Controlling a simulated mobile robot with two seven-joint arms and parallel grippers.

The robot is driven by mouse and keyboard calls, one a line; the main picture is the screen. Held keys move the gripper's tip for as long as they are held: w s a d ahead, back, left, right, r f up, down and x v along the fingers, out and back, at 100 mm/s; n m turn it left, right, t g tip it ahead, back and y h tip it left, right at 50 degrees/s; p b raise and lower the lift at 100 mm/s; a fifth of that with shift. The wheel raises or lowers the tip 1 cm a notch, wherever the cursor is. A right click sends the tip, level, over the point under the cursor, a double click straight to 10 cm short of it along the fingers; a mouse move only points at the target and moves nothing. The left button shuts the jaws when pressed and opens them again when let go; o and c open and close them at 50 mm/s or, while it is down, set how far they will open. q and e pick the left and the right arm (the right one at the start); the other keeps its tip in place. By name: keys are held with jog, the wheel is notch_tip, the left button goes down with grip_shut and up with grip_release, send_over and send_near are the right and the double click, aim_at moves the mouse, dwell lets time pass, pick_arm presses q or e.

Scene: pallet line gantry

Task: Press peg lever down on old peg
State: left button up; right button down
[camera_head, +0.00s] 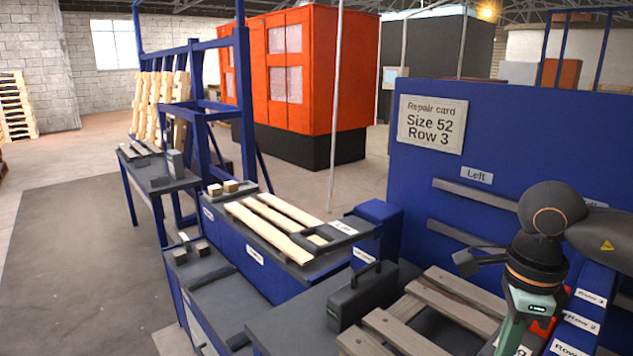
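A green bar-like part (512,331), possibly the peg lever, stands tilted at the bottom right, below my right wrist. My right arm comes in from the right and bends down over a pallet of worn grey boards (459,311). Its lower end is close to the green part. I cannot tell whether they touch, and the fingers are not clear. A small red part (541,327) shows beside the wrist. I cannot make out the old peg; the arm and the frame edge hide much of this area. My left gripper is not in view.
A dark toolbox (362,297) with a handle stands left of the pallet. Behind it, a bench (250,262) holds pale boards (270,231). A blue panel (500,130) carries a card (432,124) reading "Size 52 Row 3".

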jog(key=shift+f+b, duration=2.3)
jog(key=shift+f, duration=0.6)
jog(key=shift+f+b, duration=0.5)
jog(key=shift+f, duration=0.15)
jog(key=shift+f+b, duration=0.3)
jog(key=shift+f, duration=0.05)
